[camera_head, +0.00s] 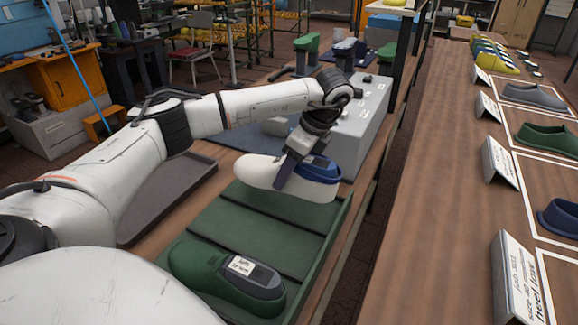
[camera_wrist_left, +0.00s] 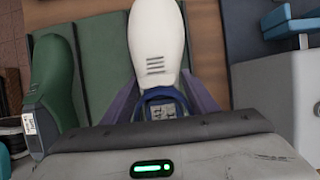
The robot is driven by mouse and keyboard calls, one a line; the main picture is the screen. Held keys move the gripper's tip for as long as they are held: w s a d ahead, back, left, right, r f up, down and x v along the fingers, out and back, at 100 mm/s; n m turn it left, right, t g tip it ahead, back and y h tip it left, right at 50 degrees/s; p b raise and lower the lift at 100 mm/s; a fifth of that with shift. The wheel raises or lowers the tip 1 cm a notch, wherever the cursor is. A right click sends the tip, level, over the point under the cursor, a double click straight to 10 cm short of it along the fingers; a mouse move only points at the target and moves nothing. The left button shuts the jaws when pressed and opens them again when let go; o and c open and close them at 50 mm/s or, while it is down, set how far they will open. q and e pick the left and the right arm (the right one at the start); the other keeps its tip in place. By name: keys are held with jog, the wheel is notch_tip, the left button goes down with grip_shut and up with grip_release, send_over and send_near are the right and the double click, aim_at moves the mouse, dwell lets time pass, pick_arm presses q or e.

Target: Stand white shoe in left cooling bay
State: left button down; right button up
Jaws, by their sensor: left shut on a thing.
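The white shoe (camera_head: 262,172), with a blue collar, hangs in my left gripper (camera_head: 304,158) over the far part of a green tray (camera_head: 258,228). My left gripper is shut on its collar end. In the left wrist view the white shoe (camera_wrist_left: 157,45) points away from the gripper (camera_wrist_left: 165,108), its white toe at the top edge. The tray is divided into bays by low ridges. A green shoe last (camera_head: 225,275) with a white label lies in the near bay. It also shows at the left of the left wrist view (camera_wrist_left: 55,80). My right gripper is not in view.
A grey dish-like tray (camera_head: 170,205) lies left of the green tray. A grey box (camera_head: 360,125) stands behind the held shoe. On the right, a wooden bench (camera_head: 440,200) carries label cards and several shoes in white-outlined spaces.

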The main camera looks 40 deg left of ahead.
aim_at(307, 160)
pick_arm(q)
jog(key=shift+f+b, duration=1.8)
jog(key=shift+f, duration=1.15)
jog(key=shift+f, duration=0.15)
jog(key=c, duration=0.6)
grip_release()
jog(key=shift+c, duration=0.2)
jog(key=shift+d, duration=0.1)
jog(key=shift+f, duration=0.1)
jog(key=v, duration=0.9)
jog(key=shift+r, duration=0.25)
jog(key=shift+d+r, duration=0.25)
jog(key=shift+r, duration=0.25)
